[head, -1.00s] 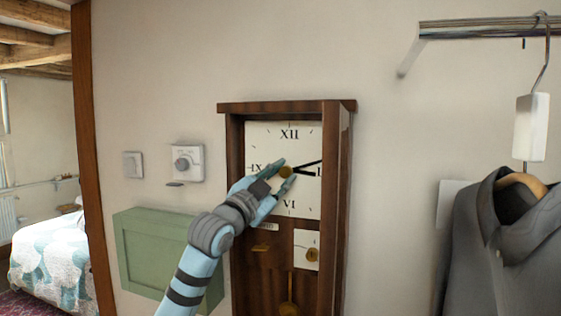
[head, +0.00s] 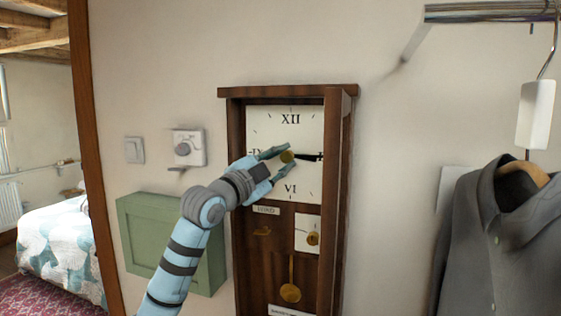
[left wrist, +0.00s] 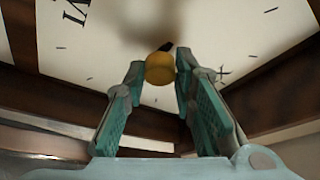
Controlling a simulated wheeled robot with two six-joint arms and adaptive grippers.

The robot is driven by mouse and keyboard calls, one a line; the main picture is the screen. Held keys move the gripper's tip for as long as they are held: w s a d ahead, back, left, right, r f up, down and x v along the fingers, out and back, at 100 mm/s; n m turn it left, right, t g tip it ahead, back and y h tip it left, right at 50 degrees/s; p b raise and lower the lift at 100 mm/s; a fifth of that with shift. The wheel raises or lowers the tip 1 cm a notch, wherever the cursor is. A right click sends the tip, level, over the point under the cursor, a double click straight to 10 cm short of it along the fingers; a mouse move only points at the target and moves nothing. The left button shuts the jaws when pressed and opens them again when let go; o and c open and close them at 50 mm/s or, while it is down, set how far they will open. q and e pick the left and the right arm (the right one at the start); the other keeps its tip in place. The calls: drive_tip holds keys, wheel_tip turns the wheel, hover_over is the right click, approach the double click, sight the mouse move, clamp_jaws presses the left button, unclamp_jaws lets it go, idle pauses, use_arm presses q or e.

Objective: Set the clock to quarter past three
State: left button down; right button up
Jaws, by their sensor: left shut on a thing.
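The wall clock (head: 341,200) has a dark wooden case and a white dial (head: 308,185) with Roman numerals. A brass knob (head: 287,157) sits at the dial's centre. Both black hands (head: 312,157) point right, toward III, nearly overlapping, so I cannot clearly tell them apart. My left gripper (head: 279,160) reaches in from the left, its fingers on either side of the knob. In the left wrist view the yellow knob (left wrist: 160,68) lies between the two fingertips (left wrist: 160,80), and the gripper is shut on it. My right gripper is not in view.
A green box (head: 150,245) and a dial switch (head: 188,148) are on the wall left of the clock. A brass pendulum (head: 290,292) hangs below the dial. A grey shirt (head: 490,240) hangs from a rail (head: 490,12) at right.

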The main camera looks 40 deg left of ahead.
use_arm(q)
drive_tip(key=c, duration=1.3)
unclamp_jaws()
drive_tip(key=shift+c, duration=0.2)
drive_tip(key=v, duration=0.7)
drive_tip(key=shift+s+f, duration=0.1)
drive_tip(key=shift+s, duration=0.15)
